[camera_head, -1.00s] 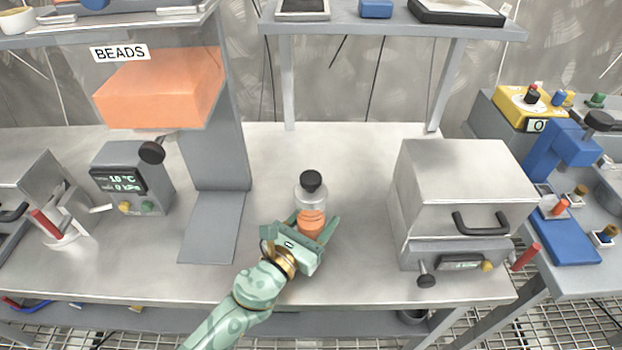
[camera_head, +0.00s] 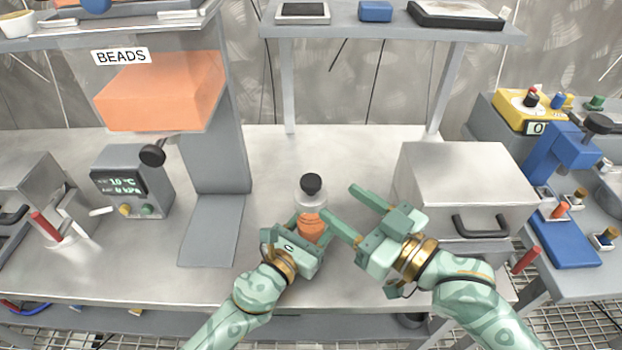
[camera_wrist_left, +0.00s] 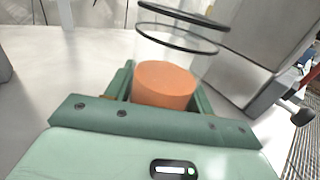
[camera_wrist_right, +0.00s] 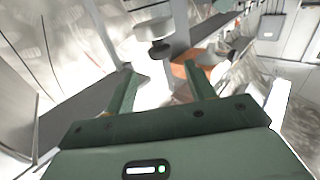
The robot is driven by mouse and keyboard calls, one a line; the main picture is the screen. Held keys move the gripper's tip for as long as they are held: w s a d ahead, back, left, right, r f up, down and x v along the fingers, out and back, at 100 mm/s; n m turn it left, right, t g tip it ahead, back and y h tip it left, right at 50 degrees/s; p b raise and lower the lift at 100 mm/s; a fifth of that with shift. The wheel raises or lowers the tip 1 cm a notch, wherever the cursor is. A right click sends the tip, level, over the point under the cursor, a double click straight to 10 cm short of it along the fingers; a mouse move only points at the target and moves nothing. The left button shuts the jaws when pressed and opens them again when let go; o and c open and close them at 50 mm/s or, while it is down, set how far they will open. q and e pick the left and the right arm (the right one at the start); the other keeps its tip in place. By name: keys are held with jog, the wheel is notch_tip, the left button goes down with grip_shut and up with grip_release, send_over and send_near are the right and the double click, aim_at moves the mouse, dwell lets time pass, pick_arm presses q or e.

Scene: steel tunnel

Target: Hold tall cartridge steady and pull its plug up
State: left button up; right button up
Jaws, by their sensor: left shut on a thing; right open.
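The tall cartridge (camera_head: 312,225) stands upright on the steel bench, clear above with orange filling below. Its black plug (camera_head: 311,185) sits at the top. My left gripper (camera_head: 313,230) is shut around the cartridge's lower, orange part; the left wrist view shows the orange filling (camera_wrist_left: 165,84) between the fingers. My right gripper (camera_head: 342,207) is open and empty, just right of the cartridge, with its fingers pointing up and left. In the right wrist view its two fingers (camera_wrist_right: 160,85) stand apart with nothing clasped between them.
A grey box with a black handle (camera_head: 465,180) stands to the right, close to my right gripper. An orange bead hopper (camera_head: 165,92) on a grey stand is at the left, beside a display unit (camera_head: 130,182). A shelf (camera_head: 390,28) spans behind. The bench behind the cartridge is clear.

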aim_at(319, 187)
jog(key=x, duration=0.8)
jog(key=shift+w+a+f, duration=0.1)
jog(key=shift+w+a, duration=0.05)
jog(key=shift+w, duration=0.05)
